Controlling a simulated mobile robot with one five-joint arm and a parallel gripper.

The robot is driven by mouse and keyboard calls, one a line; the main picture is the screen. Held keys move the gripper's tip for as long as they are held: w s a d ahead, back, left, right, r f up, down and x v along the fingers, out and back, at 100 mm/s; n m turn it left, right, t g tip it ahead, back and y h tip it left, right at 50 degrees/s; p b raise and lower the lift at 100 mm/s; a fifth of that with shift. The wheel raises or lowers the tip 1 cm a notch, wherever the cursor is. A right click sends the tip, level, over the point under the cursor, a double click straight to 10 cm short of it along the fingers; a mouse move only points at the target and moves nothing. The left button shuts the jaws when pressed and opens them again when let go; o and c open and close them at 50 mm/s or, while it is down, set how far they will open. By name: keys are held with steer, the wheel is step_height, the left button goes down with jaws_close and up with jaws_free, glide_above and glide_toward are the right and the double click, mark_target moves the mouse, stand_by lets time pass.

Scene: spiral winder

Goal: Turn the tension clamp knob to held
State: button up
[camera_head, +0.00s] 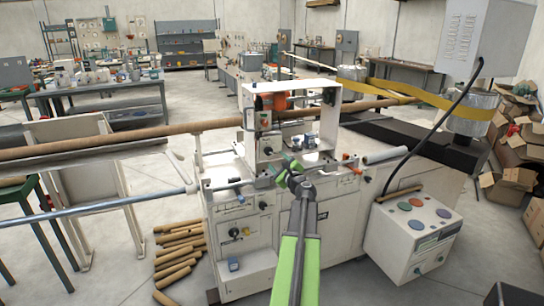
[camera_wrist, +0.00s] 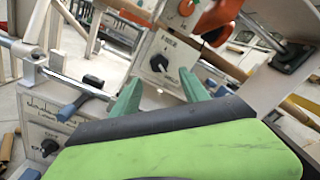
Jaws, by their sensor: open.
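A black knob (camera_wrist: 159,63) sits on a pale panel with small printed labels in the wrist view. The labels are too blurred to read surely, so I cannot tell which setting it points to. In the head view a dark knob on the winder's upper panel (camera_head: 268,150) appears to be the same one. My gripper (camera_wrist: 160,77) is open, its two green fingers apart and pointing toward the panel, one on each side of the knob as seen. No contact shows. In the head view my gripper (camera_head: 291,168) is in front of the winder, below that panel.
Another black knob (camera_wrist: 48,147) is on a lower panel at left. A metal rod with a blue-handled clamp (camera_wrist: 72,107) lies at left, near my fingers. An orange part (camera_wrist: 218,17) hangs above right. A control box (camera_head: 412,240) stands at right; cardboard tubes (camera_head: 177,250) lie on the floor.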

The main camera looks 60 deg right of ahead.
steer(key=v, duration=0.8)
steer(key=shift+a, duration=0.1)
